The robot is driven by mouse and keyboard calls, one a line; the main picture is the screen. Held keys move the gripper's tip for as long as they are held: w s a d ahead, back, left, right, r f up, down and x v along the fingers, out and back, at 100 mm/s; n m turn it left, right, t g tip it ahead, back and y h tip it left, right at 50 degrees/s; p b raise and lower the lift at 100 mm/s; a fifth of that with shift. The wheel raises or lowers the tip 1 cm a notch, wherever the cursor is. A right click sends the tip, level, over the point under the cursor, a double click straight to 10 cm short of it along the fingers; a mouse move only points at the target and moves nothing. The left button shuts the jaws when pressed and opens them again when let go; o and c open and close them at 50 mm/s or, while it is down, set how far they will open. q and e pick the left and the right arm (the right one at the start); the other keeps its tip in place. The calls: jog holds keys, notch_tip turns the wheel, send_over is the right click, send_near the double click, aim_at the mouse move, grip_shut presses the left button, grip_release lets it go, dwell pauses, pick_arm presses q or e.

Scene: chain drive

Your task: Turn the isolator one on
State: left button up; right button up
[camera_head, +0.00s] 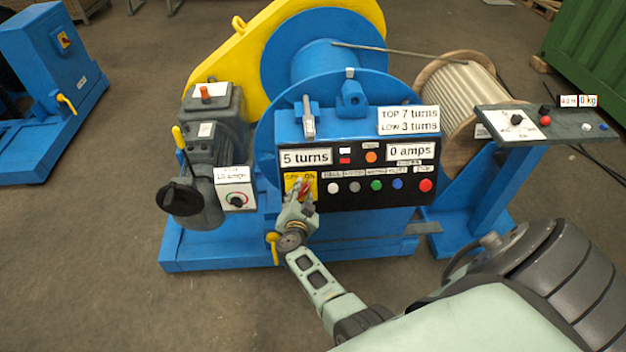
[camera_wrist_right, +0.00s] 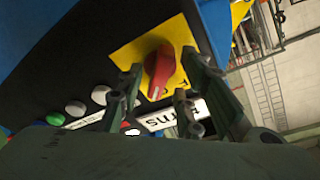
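The isolator is a red rotary knob (camera_wrist_right: 158,72) on a yellow plate (camera_wrist_right: 178,36). In the head view the yellow plate (camera_head: 291,184) sits at the lower left of the black control panel (camera_head: 330,170); its lettering is partly hidden. My right gripper (camera_head: 300,197) is in front of it. In the right wrist view, the fingers of my right gripper (camera_wrist_right: 162,75) are apart, one on each side of the knob. Yellow shows between knob and fingers, so it does not look gripped. My left gripper is not in view.
Push buttons (camera_head: 377,186) line the panel right of the isolator. A brake-like unit with a yellow lever (camera_head: 179,138) and a small dial box (camera_head: 236,195) stand at left. A side console (camera_head: 540,124) is at right. Floor in front is clear.

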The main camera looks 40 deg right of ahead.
jog(key=n+t+y+b, duration=0.1)
jog(key=n, duration=0.5)
jog(key=shift+d+f, duration=0.1)
jog(key=n+y+b, duration=0.1)
jog(key=n, duration=0.3)
jog(key=shift+s+d+n+t, duration=0.1)
jog(key=shift+n+t, duration=0.2)
jog(key=n+b, duration=0.1)
jog(key=n, duration=0.2)
jog(key=shift+y, duration=0.3)
jog(key=n+y+b, duration=0.1)
jog(key=n+b, duration=0.1)
jog(key=n, duration=0.2)
jog(key=shift+n, duration=0.3)
jog(key=p+v, duration=0.3)
jog(key=v, duration=0.5)
jog(key=s+a+f+g+y+p, duration=0.2)
jog(key=s+a+f+y, duration=0.1)
jog(key=s+f, duration=0.5)
jog(key=s+a+f+n+g+y+p, duration=0.1)
jog(key=s+a+f+y+p, duration=0.1)
jog(key=s+a+f, duration=0.4)
notch_tip(320, 180, down, 7)
jog(key=s+y, duration=0.1)
jog(key=s, duration=0.2)
jog(key=shift+a+g, duration=0.15)
jog(key=shift+g, duration=0.25)
jog(key=shift+w, duration=0.1)
